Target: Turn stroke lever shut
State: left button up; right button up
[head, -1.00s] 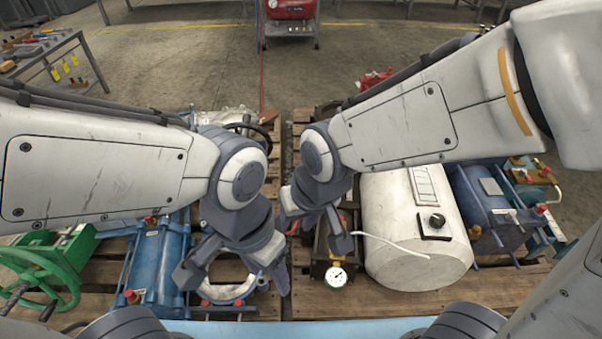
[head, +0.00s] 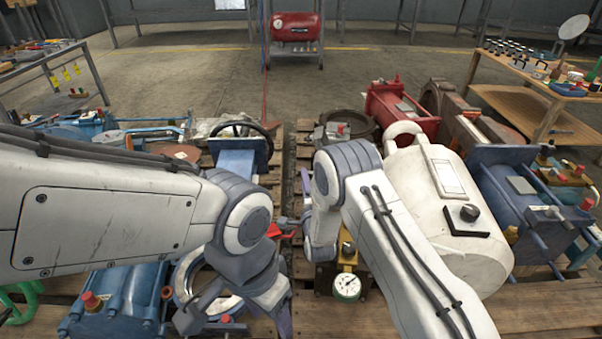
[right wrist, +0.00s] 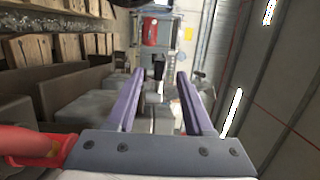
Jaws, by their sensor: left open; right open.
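A red lever-like part (head: 274,231) shows between my two wrists in the head view; I take it to be the stroke lever, though its pivot is hidden. A red rounded handle (right wrist: 32,146) shows close beside the base of my right gripper in the right wrist view; I cannot tell if they touch. My right gripper (right wrist: 157,78) is open, with nothing between its fingers. In the head view it is mostly hidden by its own arm. My left gripper (head: 238,308) is open above a pale ring-shaped flange (head: 188,275), left of the gap between the pallets.
A pressure gauge (head: 347,286) on a small block stands by my right wrist. A white tank (head: 455,215) and a blue machine (head: 512,215) stand right of it. A black handwheel (head: 243,128) and a blue cylinder (head: 125,300) are on the left pallet. Open floor lies beyond.

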jog(key=w+a+b, duration=0.1)
jog(key=w+b, duration=0.2)
jog(key=w, duration=0.4)
jog(key=shift+r+b, duration=0.25)
jog(key=shift+b, duration=0.1)
grip_shut()
